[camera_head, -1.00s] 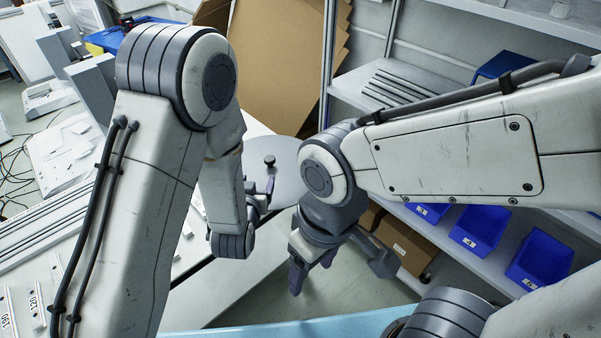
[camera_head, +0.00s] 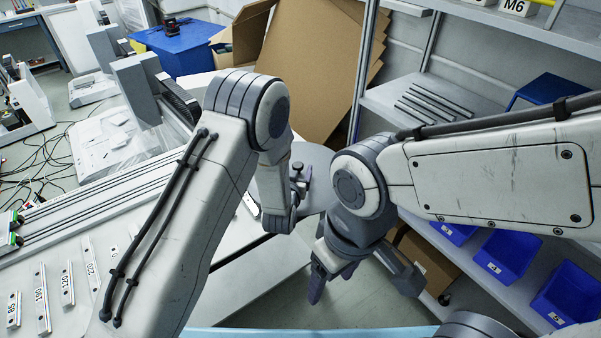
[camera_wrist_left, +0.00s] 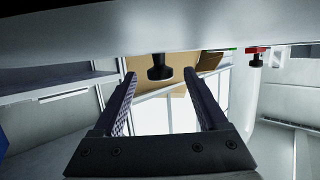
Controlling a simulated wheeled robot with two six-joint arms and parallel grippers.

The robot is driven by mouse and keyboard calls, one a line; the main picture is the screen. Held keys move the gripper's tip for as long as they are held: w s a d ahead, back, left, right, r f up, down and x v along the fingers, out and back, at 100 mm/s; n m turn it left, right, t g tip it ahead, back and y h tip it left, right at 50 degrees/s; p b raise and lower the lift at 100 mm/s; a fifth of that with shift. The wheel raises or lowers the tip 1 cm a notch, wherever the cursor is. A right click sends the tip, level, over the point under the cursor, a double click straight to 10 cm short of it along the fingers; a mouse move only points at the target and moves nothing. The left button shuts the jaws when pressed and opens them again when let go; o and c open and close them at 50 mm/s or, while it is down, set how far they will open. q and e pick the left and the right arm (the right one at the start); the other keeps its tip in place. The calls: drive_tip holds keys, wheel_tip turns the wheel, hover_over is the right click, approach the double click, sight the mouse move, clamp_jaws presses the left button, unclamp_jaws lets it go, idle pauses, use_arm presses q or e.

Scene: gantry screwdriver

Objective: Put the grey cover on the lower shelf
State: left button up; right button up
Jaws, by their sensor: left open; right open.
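The grey cover (camera_head: 319,180) is a flat round disc with a black knob, lying on the white table edge and partly hidden behind my arms. In the left wrist view the grey cover (camera_wrist_left: 190,30) fills the top, and its black knob (camera_wrist_left: 160,68) appears between and beyond the fingertips. My left gripper (camera_head: 300,184) is open and empty beside the knob; in the left wrist view its fingers (camera_wrist_left: 158,85) stand apart. My right gripper (camera_head: 330,280) is open and empty, pointing down over the floor. The lower shelf (camera_head: 461,262) carries blue bins and is partly hidden by my right arm.
Blue bins (camera_head: 568,292) and a brown box (camera_head: 428,262) are on the right. Grey bars lie on the shelf (camera_head: 385,100) above. Cardboard (camera_head: 310,70) leans behind the cover. Numbered strips (camera_head: 67,285) lie on the left table. Floor shows below my right gripper.

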use_arm(q)
drive_tip(key=shift+w+f, duration=0.1)
drive_tip(key=shift+w, duration=0.1)
clamp_jaws()
